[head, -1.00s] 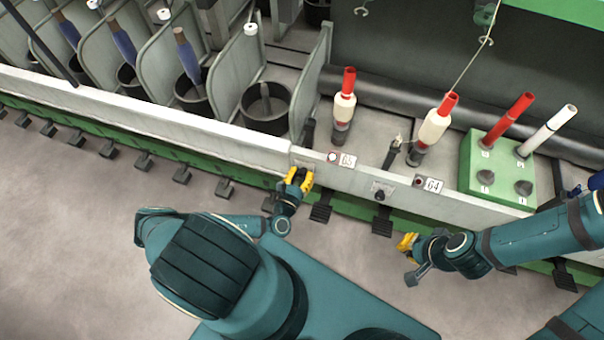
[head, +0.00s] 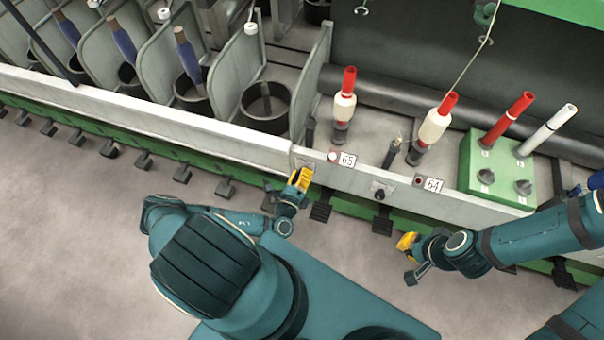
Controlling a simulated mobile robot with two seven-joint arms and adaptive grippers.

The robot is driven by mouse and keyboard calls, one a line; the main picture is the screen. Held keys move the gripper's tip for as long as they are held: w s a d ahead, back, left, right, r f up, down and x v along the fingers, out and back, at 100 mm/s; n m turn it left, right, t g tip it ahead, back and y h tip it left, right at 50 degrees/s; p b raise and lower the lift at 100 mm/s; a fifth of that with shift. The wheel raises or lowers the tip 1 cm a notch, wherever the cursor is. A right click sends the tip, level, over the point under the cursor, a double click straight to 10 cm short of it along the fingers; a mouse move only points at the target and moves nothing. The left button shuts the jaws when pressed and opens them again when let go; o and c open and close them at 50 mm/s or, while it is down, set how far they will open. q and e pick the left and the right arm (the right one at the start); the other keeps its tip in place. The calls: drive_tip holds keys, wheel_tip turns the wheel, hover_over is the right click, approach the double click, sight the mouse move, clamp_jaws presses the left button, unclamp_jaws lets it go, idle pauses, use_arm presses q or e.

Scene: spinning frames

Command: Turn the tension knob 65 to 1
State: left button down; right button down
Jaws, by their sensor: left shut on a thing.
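My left gripper (head: 301,178) has yellow fingers and is at the front rail, just left of the label 65 (head: 347,160). It is shut on the tension knob 65, which the fingers hide; I cannot read the knob's setting. A bit of the knob's grey scale plate (head: 305,164) shows above the fingers. The knob of position 64 (head: 380,194) is dark and sits in the open on its own plate to the right. My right gripper (head: 408,246) hangs in front of the rail, apart from it; I cannot tell whether its jaws are open.
A round button (head: 332,156) is beside label 65, and another is beside label 64 (head: 432,185). Bobbins with red tubes (head: 345,105) stand behind the rail. A green block (head: 500,180) with knobs and tubes is at right. Dark pedals (head: 320,211) line the rail's foot. The floor in front is clear.

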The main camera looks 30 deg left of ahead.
use_arm(q)
drive_tip(key=n+b, duration=0.1)
drive_tip(key=n, duration=0.5)
drive_tip(key=shift+r+n+y+b, duration=0.1)
drive_tip(key=shift+n+y+b, duration=0.6)
drive_tip(key=shift+n, duration=1.7)
drive_tip(key=c, duration=0.9)
unclamp_jaws()
drive_tip(key=shift+w, duration=0.1)
drive_tip(key=v, duration=1.2)
drive_tip(key=shift+a, duration=0.1)
